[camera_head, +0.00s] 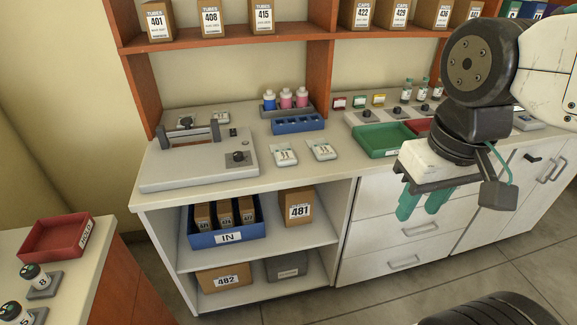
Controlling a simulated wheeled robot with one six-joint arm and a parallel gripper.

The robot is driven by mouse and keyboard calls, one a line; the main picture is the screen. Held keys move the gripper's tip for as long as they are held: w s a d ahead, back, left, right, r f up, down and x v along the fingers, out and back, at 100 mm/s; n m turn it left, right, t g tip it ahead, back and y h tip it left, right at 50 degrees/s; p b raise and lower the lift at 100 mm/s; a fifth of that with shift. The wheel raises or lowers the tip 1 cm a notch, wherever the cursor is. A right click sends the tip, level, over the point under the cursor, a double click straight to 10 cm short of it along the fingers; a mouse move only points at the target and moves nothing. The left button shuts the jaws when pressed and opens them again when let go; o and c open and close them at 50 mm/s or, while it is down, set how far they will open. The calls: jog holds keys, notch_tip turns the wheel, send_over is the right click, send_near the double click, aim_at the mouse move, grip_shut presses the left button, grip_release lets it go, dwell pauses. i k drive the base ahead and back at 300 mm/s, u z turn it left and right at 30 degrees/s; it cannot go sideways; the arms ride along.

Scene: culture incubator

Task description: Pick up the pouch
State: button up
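Two small pale packets with printed labels lie flat on the counter, a left one (284,156) and a right one (322,150). They look like pouches; I cannot tell which one the task means, and their print is too small to read surely. My gripper (424,204) hangs at the right, in front of the counter's drawers.
A balance-like device (200,170) stands left of the packets. A blue rack (297,124) and capped bottles (286,100) are behind them. A green tray (382,141) lies to their right. The shelf below holds a blue IN bin (228,237) and boxes. A red tray (40,251) is far left.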

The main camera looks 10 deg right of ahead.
aim_at(284, 154)
jog(key=z, duration=0.15)
jog(key=k, duration=0.25)
jog(key=u, duration=0.5)
jog(key=i, duration=1.1)
jog(key=z, duration=0.85)
